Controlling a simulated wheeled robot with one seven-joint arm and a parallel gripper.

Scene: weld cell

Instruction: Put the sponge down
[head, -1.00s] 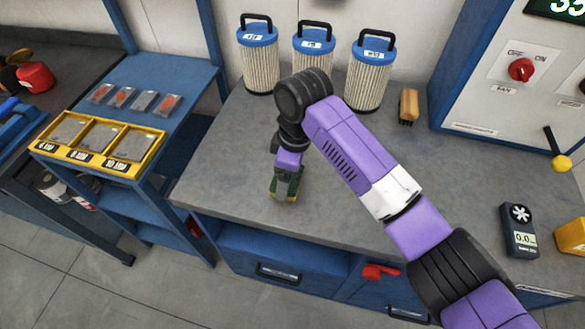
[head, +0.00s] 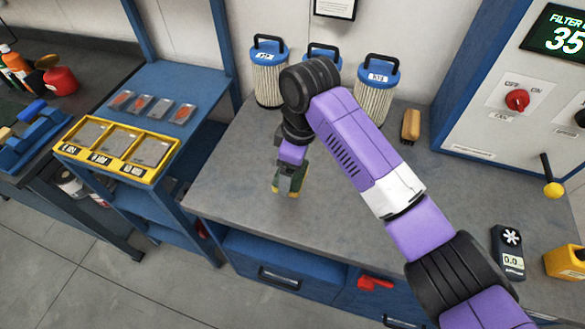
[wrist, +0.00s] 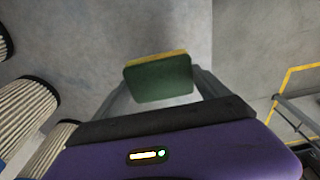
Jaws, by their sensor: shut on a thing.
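My gripper (head: 290,180) is shut on the sponge, over the left part of the grey workbench top (head: 350,190). The sponge has a dark green face and a yellow layer. It shows between both fingers in the wrist view (wrist: 158,80), and only partly, low between the fingers, in the head view (head: 288,187). I cannot tell whether the sponge touches the bench or is just above it.
Several filter cartridges with blue lids (head: 376,90) stand at the bench's back, beside a wooden-handled brush (head: 410,125). A yellow tray (head: 118,150) sits on the left shelf. Bench around the gripper is clear.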

